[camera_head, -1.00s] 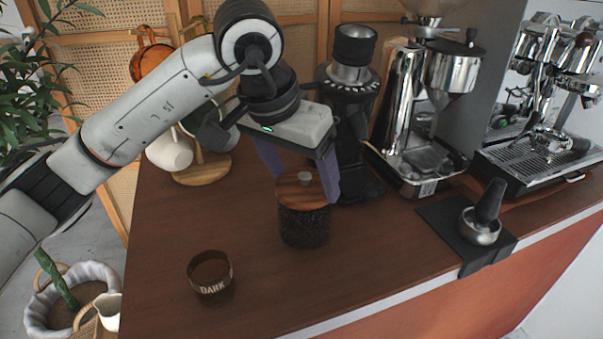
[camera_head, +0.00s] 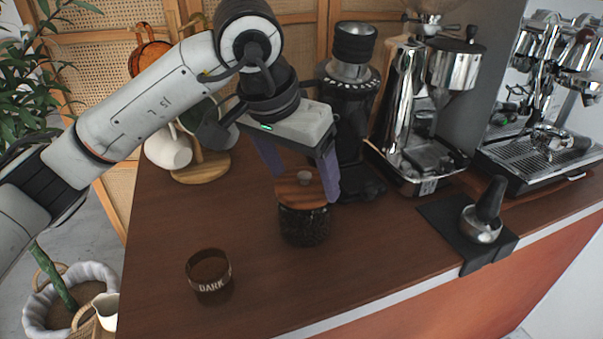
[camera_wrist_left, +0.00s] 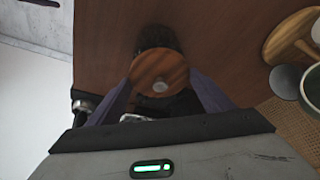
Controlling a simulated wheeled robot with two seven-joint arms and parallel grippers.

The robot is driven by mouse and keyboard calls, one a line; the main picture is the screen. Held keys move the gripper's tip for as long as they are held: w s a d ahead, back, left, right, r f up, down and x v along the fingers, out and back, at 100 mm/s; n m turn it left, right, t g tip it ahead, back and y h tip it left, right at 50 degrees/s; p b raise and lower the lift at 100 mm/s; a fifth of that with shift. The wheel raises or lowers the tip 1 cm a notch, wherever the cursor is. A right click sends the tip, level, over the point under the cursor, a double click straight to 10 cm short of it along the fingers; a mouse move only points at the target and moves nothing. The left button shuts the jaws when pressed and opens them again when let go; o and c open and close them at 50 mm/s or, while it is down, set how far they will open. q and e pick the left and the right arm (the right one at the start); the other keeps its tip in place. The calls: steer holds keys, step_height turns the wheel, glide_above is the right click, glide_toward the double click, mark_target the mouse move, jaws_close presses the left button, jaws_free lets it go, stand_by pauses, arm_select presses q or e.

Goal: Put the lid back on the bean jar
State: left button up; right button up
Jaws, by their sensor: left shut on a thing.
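The bean jar (camera_head: 303,227) is clear, holds dark beans and stands upright on the brown counter. Its round wooden lid (camera_head: 291,190) has a small grey knob and is right over the jar's mouth. I cannot tell whether the lid touches the rim. My left gripper (camera_head: 305,183) points down with its purple fingers shut on the lid, one at each side. In the left wrist view the lid (camera_wrist_left: 150,68) lies between the fingers and hides most of the jar (camera_wrist_left: 157,38). My right gripper is not in view.
A brown cup (camera_head: 210,278) marked DARK stands front left of the jar. A black grinder (camera_head: 351,130) is close behind the jar. A mug stand (camera_head: 203,168) is at the back left, an espresso machine (camera_head: 540,160) at the right. The counter front of the jar is clear.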

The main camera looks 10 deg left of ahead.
arm_select(q)
steer(key=o, duration=1.1)
steer(key=shift+o, duration=0.6)
steer(key=shift+r, duration=0.15)
steer(key=shift+r+p, duration=2.4)
steer(key=shift+r, duration=1)
jaws_close()
